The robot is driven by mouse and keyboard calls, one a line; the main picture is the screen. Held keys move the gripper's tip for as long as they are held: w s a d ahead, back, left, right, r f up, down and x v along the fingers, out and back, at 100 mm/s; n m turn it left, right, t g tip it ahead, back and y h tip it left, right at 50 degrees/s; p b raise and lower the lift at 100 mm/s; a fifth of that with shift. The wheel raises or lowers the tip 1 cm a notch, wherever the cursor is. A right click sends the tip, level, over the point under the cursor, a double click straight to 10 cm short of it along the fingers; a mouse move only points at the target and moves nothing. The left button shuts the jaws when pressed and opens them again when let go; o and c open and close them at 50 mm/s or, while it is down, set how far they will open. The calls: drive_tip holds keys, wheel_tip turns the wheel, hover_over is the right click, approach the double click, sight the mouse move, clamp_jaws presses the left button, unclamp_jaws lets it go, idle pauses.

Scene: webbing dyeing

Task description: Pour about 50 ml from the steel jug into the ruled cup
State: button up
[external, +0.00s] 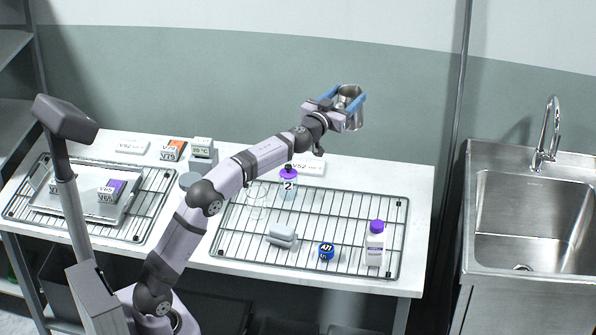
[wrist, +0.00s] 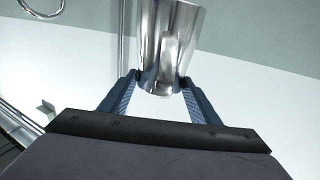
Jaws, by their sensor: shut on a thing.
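The steel jug (external: 349,91) is up in the air above the back edge of the table. My gripper (external: 344,104) is shut on it, with a blue finger on either side. In the wrist view the shiny jug (wrist: 168,40) sits between my gripper's fingers (wrist: 160,84); its inside and any liquid are hidden. A clear, faint cup (external: 257,194), seemingly the ruled cup, stands at the left back of the right-hand rack, beside my forearm. Its marks and contents are too faint to read.
The right-hand wire rack (external: 340,210) also holds a purple-capped bottle marked 2 (external: 288,186), a white purple-capped bottle (external: 375,247), a blue round tub (external: 326,251) and a grey block (external: 282,236). A metal tray (external: 75,205) lies at left. A sink (external: 530,220) is at right.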

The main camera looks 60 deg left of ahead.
drive_tip(key=s+a+m+t+h, duration=0.1)
drive_tip(key=s+a+m+h, duration=0.55)
drive_tip(key=a, duration=0.85)
drive_tip(key=s+a+m+g+h, duration=0.1)
drive_tip(key=s+a+m+h, duration=0.3)
drive_tip(key=s, duration=1.1)
drive_tip(key=s+a+m+g+h, duration=0.15)
drive_tip(key=s+h, duration=0.55)
drive_tip(key=s, duration=0.9)
wheel_tip(320, 180, down, 18)
drive_tip(key=shift+w+d+n, duration=0.2)
drive_tip(key=shift+w+n, duration=0.05)
drive_tip(key=shift+n, duration=0.05)
drive_tip(key=shift+r+y+p, duration=0.2)
drive_tip(key=shift+y+p, duration=0.05)
drive_tip(key=shift+p, duration=0.25)
